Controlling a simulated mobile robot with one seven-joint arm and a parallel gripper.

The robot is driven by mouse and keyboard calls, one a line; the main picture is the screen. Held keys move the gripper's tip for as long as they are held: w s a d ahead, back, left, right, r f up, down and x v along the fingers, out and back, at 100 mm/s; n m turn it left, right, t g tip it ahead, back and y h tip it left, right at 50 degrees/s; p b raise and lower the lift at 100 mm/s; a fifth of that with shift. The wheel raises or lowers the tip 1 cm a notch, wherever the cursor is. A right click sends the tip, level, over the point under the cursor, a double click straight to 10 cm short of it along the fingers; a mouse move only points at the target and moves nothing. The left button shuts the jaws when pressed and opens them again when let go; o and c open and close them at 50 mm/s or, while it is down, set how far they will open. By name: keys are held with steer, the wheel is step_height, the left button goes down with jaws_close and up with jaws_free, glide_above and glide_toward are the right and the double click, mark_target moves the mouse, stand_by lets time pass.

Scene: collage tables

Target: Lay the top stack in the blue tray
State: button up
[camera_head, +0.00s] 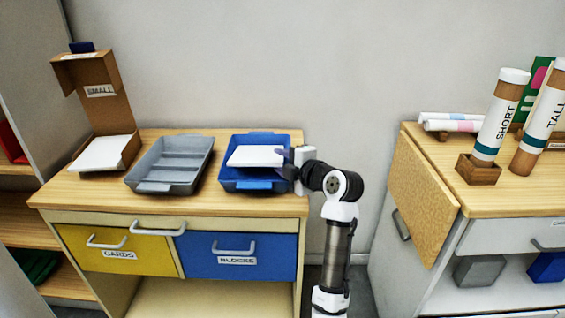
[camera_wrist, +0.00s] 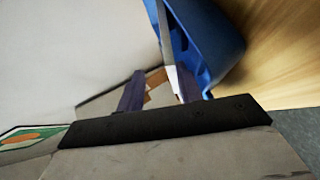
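A flat white stack (camera_head: 256,156) lies level within the outline of the blue tray (camera_head: 256,185); whether it touches the tray floor is hard to tell. My gripper (camera_head: 287,164) is at the tray's right side, by the stack's right end. In the wrist view my gripper (camera_wrist: 158,82) has its two dark fingers apart. The stack shows there edge-on as a thin pale strip (camera_wrist: 165,45), close to the right finger with a gap to the left one. The blue tray (camera_wrist: 208,38) is just right of it.
A grey divided tray (camera_head: 172,163) stands left of the blue tray. Farther left is an open cardboard box (camera_head: 97,95) labelled SMALL with a white stack (camera_head: 103,154) in it. A second table (camera_head: 510,200) at right holds tubes and rolls, beyond a floor gap.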

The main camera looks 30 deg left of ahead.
steer(key=o, duration=0.4)
steer(key=s+d, duration=0.1)
steer(key=s, duration=0.1)
steer(key=s+d+r, duration=0.1)
steer(key=s+d, duration=0.1)
steer(key=s, duration=0.1)
steer(key=s+d+r, duration=0.1)
steer(key=s, duration=0.1)
steer(key=shift+s+d+r, duration=0.15)
steer(key=shift+d+r, duration=0.05)
steer(key=shift+d, duration=0.15)
steer(key=shift+s+d+r+p, duration=0.25)
steer(key=shift+s+r+p, duration=0.2)
steer(key=shift+r, duration=0.55)
steer(key=shift+s+d+r+p, duration=0.35)
steer(key=shift+r+p, duration=0.25)
steer(key=shift+r, duration=0.35)
steer(key=shift+s+d+r+p, duration=0.2)
steer(key=shift+s+r+p, duration=0.25)
steer(key=shift+r, duration=0.55)
